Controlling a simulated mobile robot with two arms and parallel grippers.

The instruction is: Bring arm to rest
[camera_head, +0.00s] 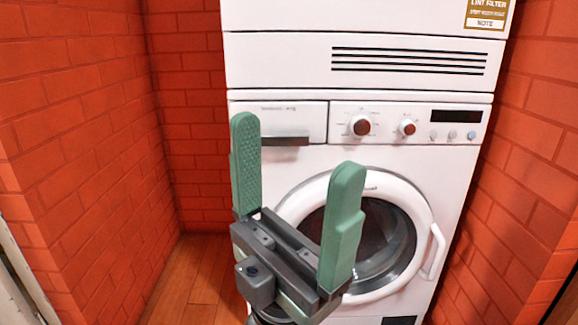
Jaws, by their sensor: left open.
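My left gripper (298,145) is raised in the middle of the head view. Its two green fingers stand upright and wide apart, with nothing between them. The gripper is in front of the white washing machine (455,185) and covers part of its detergent drawer and round door. My right gripper does not show.
The washer door (405,215) looks closed, with a white handle (433,250) at its right. Another white appliance (275,60) is stacked on top. Orange-red brick walls (70,130) stand close on both sides. Bare wooden floor (195,275) shows at the lower left.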

